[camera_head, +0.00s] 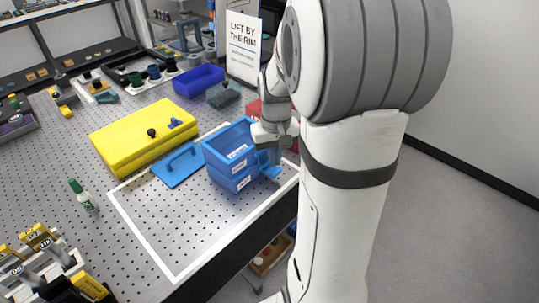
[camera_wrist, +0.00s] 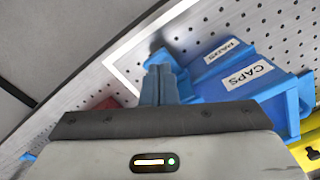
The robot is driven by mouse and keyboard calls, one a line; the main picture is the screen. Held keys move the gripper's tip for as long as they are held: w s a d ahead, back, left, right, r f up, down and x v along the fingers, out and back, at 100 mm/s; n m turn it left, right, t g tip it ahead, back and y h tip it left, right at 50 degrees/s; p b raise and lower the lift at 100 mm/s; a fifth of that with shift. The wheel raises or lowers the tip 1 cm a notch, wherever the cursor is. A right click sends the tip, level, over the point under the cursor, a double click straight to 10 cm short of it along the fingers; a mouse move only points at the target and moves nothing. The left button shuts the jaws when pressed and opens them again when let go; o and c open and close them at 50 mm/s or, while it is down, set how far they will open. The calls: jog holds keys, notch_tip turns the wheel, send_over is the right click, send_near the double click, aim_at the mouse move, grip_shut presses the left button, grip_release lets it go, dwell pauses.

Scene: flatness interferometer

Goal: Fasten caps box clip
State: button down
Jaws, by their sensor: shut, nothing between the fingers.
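The blue caps box (camera_head: 232,176) stands inside the white outline on the perforated bench, beside my gripper (camera_head: 273,158). In the wrist view, the blue caps box (camera_wrist: 236,82) shows its "CAPS" label and a smaller second label on a stepped blue part. My gripper (camera_wrist: 159,72) is shut and empty, with its fingertips close to the left side of the box in that view. I cannot tell whether they touch it. The clip cannot be told apart clearly from the other blue parts, and my arm hides some of the box's right side.
A blue bin (camera_head: 199,78) and a "LIFT BY THE RIM" sign (camera_head: 243,45) stand behind. The front of the outlined area is clear.

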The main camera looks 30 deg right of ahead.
jog(key=shift+r, duration=0.2)
notch_tip(320, 180, up, 8)
jog(key=p, duration=0.6)
jog(key=shift+f, duration=0.15)
dwell(0.5)
